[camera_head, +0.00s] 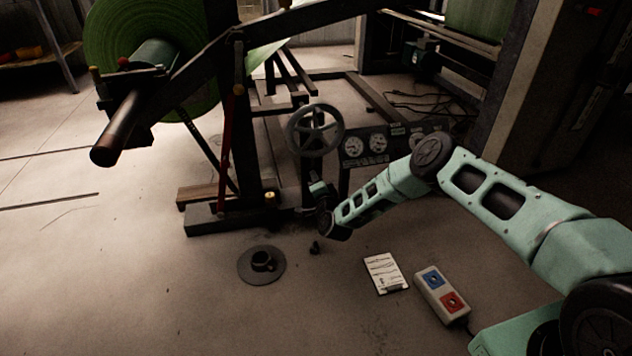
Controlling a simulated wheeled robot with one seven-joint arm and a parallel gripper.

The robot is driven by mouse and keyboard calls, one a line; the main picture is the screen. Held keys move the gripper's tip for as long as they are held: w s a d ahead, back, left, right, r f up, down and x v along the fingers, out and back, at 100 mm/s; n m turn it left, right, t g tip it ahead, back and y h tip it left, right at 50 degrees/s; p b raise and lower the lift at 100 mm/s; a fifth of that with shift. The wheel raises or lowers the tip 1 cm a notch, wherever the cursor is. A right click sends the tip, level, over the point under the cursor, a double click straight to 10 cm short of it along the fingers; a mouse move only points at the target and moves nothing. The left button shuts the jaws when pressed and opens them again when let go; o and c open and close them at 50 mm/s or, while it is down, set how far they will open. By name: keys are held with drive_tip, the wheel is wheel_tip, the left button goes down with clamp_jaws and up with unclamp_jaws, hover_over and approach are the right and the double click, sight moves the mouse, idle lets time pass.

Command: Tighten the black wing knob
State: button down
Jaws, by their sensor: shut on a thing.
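My gripper (315,182) is at the stand just below the grey handwheel (315,130), small and dark in the head view. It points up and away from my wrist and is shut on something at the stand. The held part is mostly hidden by the fingers and fits the black wing knob; its wings and the angle they stand at cannot be made out.
A gauge panel (380,145) stands right of the handwheel. A green roll (105,45) hangs at the left.

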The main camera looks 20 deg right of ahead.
drive_tip(key=m, duration=0.3)
drive_tip(key=shift+f+m+b, duration=0.15)
drive_tip(key=shift+m+b, duration=0.25)
drive_tip(key=m+b, duration=0.1)
drive_tip(key=m, duration=0.2)
drive_tip(key=shift+m, duration=0.3)
drive_tip(key=m+b, duration=0.3)
drive_tip(key=m, duration=0.3)
drive_tip(key=shift+f, duration=0.1)
drive_tip(key=m+b, duration=0.3)
drive_tip(key=m, duration=0.3)
drive_tip(key=shift+s+m+b, duration=0.1)
drive_tip(key=shift+m+b, duration=0.2)
drive_tip(key=m+b, duration=0.2)
drive_tip(key=m, duration=0.2)
drive_tip(key=shift+b, duration=0.3)
drive_tip(key=shift+m, duration=0.4)
drive_tip(key=c, duration=1.3)
unclamp_jaws()
drive_tip(key=shift+r, duration=0.2)
drive_tip(key=shift+c, duration=0.2)
